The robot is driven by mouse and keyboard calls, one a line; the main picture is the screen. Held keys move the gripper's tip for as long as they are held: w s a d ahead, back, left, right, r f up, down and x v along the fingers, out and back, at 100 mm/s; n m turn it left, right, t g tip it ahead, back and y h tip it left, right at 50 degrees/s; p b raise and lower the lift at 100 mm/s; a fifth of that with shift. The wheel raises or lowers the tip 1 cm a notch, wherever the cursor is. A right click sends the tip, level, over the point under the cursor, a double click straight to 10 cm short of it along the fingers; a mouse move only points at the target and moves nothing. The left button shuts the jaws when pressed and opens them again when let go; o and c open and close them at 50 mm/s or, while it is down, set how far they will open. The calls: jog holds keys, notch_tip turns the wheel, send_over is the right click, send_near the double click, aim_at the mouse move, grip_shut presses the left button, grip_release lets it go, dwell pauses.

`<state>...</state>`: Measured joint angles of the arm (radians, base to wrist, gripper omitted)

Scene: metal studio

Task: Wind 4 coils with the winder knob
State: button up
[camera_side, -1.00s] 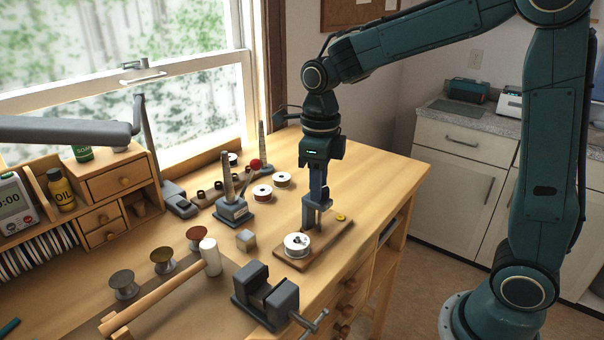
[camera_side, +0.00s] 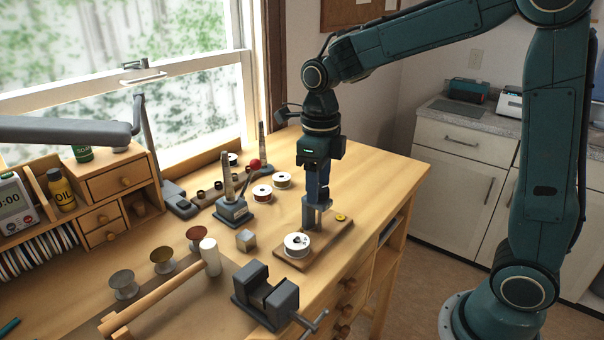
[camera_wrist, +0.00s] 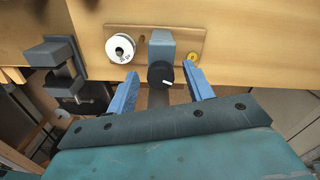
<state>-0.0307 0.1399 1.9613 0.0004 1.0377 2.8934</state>
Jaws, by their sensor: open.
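The winder is a wooden board (camera_side: 338,233) near the bench's right edge. In the wrist view it bears a white spool (camera_wrist: 121,48), a grey block (camera_wrist: 160,42) with a round black knob (camera_wrist: 160,74) facing me, and a yellow button (camera_wrist: 191,57). The knob has a white mark pointing right. My gripper (camera_wrist: 159,71) is open, its blue fingers on either side of the knob, with gaps visible; I cannot tell whether either touches it. In the side view my gripper (camera_side: 318,215) hangs over the board and hides the knob. The white spool (camera_side: 297,245) shows at the board's near end.
The bench behind the board is clear.

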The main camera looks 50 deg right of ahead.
notch_tip(320, 180, up, 14)
dwell(0.9)
jog(key=shift+f, duration=0.1)
dwell(0.3)
